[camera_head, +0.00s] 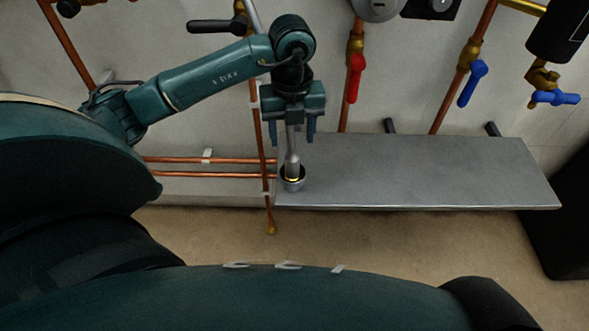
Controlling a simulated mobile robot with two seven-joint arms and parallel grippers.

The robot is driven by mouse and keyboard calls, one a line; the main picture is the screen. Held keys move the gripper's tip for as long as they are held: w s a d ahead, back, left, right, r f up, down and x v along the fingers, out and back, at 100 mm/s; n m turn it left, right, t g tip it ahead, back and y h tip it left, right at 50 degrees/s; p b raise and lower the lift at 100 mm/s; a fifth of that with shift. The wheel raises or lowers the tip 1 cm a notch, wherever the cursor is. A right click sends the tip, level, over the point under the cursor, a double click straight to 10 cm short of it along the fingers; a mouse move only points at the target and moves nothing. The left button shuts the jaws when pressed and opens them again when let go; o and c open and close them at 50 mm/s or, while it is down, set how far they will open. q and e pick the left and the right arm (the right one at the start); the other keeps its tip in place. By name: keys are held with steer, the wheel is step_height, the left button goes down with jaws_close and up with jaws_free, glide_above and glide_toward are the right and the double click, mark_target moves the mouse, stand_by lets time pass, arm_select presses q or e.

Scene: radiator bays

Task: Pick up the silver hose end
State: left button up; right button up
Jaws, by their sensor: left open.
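The silver hose end (292,160) stands nearly upright near the left end of a grey metal shelf (420,175). Its lower tip, with a brass-coloured ring, sits in a small round grey holder (292,185). My left gripper (290,137) points down over the hose end. Its two blue fingers are apart, one on each side of the upper part of the hose end, with gaps visible. The top of the hose end is hidden behind the gripper body. My right gripper is not in view.
Copper pipes run along the wall, with a red-handled valve (356,75), a blue-handled valve (473,82) and another blue handle (556,98). A black-handled valve (217,26) is behind my left arm. Two horizontal pipes (210,160) meet the shelf's left end. The rest of the shelf is bare.

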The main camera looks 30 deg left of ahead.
mark_target(293, 152)
arm_select(q)
step_height(293, 152, down, 4)
steer(key=shift+d+f, duration=0.1)
step_height(293, 152, down, 5)
steer(key=shift+s+f+b, duration=0.1)
steer(key=shift+b, duration=0.7)
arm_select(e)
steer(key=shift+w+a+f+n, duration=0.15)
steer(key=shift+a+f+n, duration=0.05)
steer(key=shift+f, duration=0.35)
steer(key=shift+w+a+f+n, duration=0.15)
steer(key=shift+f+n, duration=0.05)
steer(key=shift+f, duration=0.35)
arm_select(q)
steer(key=c, duration=1.1)
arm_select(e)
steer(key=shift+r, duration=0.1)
arm_select(q)
steer(key=shift+c, duration=0.2)
